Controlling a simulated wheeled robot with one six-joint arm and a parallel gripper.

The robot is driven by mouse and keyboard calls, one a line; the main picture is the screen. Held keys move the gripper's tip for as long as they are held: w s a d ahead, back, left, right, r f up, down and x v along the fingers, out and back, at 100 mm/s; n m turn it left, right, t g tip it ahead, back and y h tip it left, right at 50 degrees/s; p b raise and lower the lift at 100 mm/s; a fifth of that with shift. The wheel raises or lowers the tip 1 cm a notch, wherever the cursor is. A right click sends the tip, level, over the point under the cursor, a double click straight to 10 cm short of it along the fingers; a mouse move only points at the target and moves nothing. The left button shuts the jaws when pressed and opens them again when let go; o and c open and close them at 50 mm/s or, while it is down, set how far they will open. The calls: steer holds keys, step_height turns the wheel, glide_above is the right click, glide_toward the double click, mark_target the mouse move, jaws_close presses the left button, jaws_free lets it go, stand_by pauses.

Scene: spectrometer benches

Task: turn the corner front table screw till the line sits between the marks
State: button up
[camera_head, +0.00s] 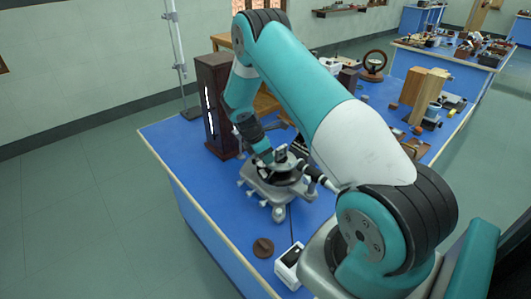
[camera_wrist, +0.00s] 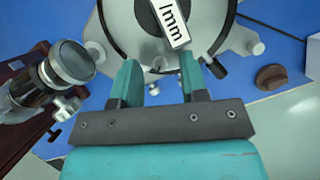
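The spectrometer (camera_head: 272,185) stands on the blue bench, with light grey feet and a dark round part. In the wrist view its round table (camera_wrist: 122,22) shows as a grey disc with a dark rim, and a white plate marked "1mm" (camera_wrist: 170,22) lies over it. My gripper (camera_wrist: 159,62) is at the near edge of this table, its two teal fingers apart. Small pale screw-like parts (camera_wrist: 153,89) show between and below the fingers; I cannot tell which is the corner front table screw. A telescope-like tube (camera_wrist: 72,62) is at the left. I cannot make out the line or the marks.
A dark red cabinet (camera_head: 211,100) with a bright slit stands behind the spectrometer. A brown round object (camera_head: 263,248) and a white box (camera_head: 290,262) lie at the bench's front. Wooden blocks (camera_head: 422,92) stand at the right. The bench's left front is clear.

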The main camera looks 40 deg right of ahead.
jaws_close()
steer(key=shift+f+m, duration=0.1)
steer(key=shift+m, duration=0.2)
steer(key=m+b, duration=0.1)
steer(key=m+g+b, duration=0.1)
steer(key=shift+w+d+m+y, duration=0.1)
steer(key=shift+w+m+y, duration=0.05)
steer(key=shift+m+y, duration=0.15)
steer(key=m+b, duration=0.1)
steer(key=m, duration=0.1)
steer(key=shift+w+m+g+y, duration=0.1)
steer(key=shift+m+g+y, duration=0.2)
steer(key=shift+g+y, duration=0.1)
steer(key=m+b, duration=0.1)
steer(key=m+y, duration=0.1)
steer(key=m, duration=0.1)
steer(key=shift+d+m+g+b, duration=0.2)
steer(key=shift+m+g+b, duration=0.1)
steer(key=shift+b, duration=0.1)
steer(key=shift+m+y+b, duration=0.6)
steer(key=shift+m+b, duration=0.05)
steer(key=shift+m, duration=0.85)
